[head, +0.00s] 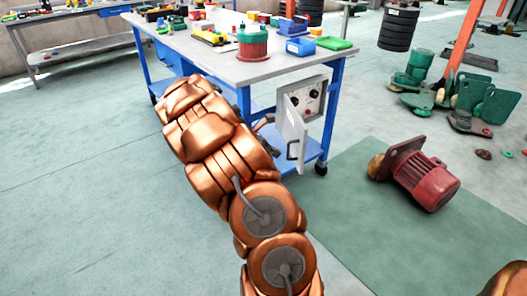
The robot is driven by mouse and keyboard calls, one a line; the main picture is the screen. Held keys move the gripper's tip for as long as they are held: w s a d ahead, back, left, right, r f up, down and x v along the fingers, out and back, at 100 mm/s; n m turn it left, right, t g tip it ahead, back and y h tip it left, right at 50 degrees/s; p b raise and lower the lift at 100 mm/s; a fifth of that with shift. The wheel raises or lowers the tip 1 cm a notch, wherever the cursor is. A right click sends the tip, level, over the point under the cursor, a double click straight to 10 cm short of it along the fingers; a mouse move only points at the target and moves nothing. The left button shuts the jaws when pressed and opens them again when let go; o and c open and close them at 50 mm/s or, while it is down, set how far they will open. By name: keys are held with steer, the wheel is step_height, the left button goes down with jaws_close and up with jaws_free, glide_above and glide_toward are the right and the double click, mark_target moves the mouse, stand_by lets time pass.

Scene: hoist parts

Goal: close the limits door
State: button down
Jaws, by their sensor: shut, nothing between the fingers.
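The limits door (292,127) is a light grey panel with a dark handle, on a grey control box (312,97) at the near right corner of the blue workbench. The door stands open, swung out towards me, and knobs and a red button show inside the box. My copper arm reaches up from the bottom of the head view. My gripper (265,124) is mostly hidden behind the arm. A small part of it shows just left of the door. It is shut and empty. I cannot tell if it touches the door.
The workbench (190,40) carries a green-and-red round part (252,43), bins and small parts. A red motor (426,180) lies on the green mat (350,215) to the right. Green castings (470,100) and stacked tyres (398,28) stand farther back. The floor at left is clear.

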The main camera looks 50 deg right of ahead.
steer(key=shift+s+d, duration=0.3)
steer(key=shift+d, duration=0.25)
steer(key=shift+s+d, duration=0.3)
steer(key=shift+d, duration=0.2)
